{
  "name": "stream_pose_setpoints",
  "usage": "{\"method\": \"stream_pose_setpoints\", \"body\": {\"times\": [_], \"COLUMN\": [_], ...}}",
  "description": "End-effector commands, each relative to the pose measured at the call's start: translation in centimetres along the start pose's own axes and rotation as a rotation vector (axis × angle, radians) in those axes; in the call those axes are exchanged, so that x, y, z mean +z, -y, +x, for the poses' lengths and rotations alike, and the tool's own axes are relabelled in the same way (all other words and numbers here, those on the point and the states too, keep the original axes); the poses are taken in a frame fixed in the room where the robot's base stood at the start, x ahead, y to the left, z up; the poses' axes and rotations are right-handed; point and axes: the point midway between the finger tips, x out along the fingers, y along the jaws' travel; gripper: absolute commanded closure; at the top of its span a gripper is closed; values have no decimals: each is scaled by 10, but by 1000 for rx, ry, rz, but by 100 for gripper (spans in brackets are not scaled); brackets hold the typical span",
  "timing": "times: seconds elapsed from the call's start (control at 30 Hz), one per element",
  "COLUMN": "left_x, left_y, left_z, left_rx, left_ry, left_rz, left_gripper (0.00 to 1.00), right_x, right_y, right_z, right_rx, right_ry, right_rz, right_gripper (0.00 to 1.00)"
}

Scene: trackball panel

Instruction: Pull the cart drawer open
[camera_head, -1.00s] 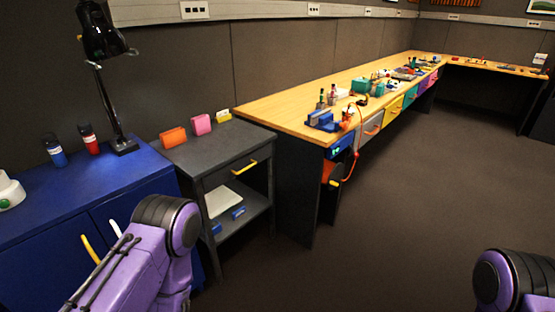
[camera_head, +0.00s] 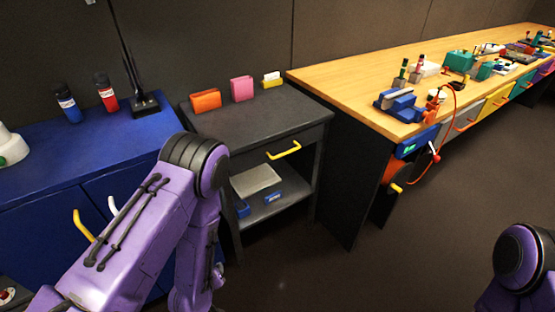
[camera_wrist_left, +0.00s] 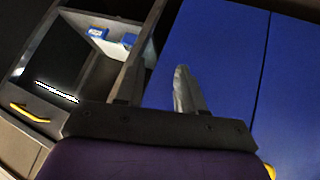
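The dark grey cart (camera_head: 252,123) stands between the blue cabinet and the wooden bench. Its drawer front (camera_head: 257,160) has a yellow bar handle (camera_head: 284,150) and looks flush with the cart body. In the left wrist view the yellow handle (camera_wrist_left: 30,113) shows at the lower left, away from the fingers. My left gripper (camera_wrist_left: 157,85) looks open, with its two fingers apart and nothing seen between them. It points toward the cart's side and the blue cabinet front. In the head view my left arm covers the cart's left front, and its fingers cannot be made out. My right gripper is out of view.
The blue cabinet (camera_head: 60,165) stands left of the cart, with yellow and white handles. Orange (camera_head: 205,100) and pink (camera_head: 242,89) holders stand on the cart top. A grey item and blue boxes lie on its shelf. The floor (camera_head: 430,240) in front is clear.

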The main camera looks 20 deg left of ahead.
Motion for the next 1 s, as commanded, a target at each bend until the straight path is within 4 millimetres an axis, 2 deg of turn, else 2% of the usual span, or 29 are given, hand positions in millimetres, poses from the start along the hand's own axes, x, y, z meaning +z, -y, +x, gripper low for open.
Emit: {"method": "stream_pose_setpoints", "body": {"times": [0.03, 0.07, 0.1, 0.2, 0.3, 0.4, 0.57, 1.0], "left_x": [-12, -32, -60, -123, -170, -197, -215, -252], "left_y": [-26, -47, -76, -143, -197, -232, -257, -329], "left_z": [67, 88, 108, 129, 120, 101, 84, 114], "left_rx": [137, 227, 351, 659, 915, 1083, 1181, 1179], "left_ry": [-116, -174, -242, -348, -374, -360, -337, -336], "left_rz": [-69, -114, -171, -276, -325, -338, -339, -340], "left_gripper": [62, 62, 62, 62, 62, 62, 62, 62], "right_x": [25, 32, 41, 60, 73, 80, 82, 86], "right_y": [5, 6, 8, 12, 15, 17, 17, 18], "right_z": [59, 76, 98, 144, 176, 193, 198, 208], "right_rx": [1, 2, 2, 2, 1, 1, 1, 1], "right_ry": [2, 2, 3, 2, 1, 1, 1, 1], "right_rz": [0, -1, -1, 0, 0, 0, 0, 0], "right_gripper": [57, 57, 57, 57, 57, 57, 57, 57]}}
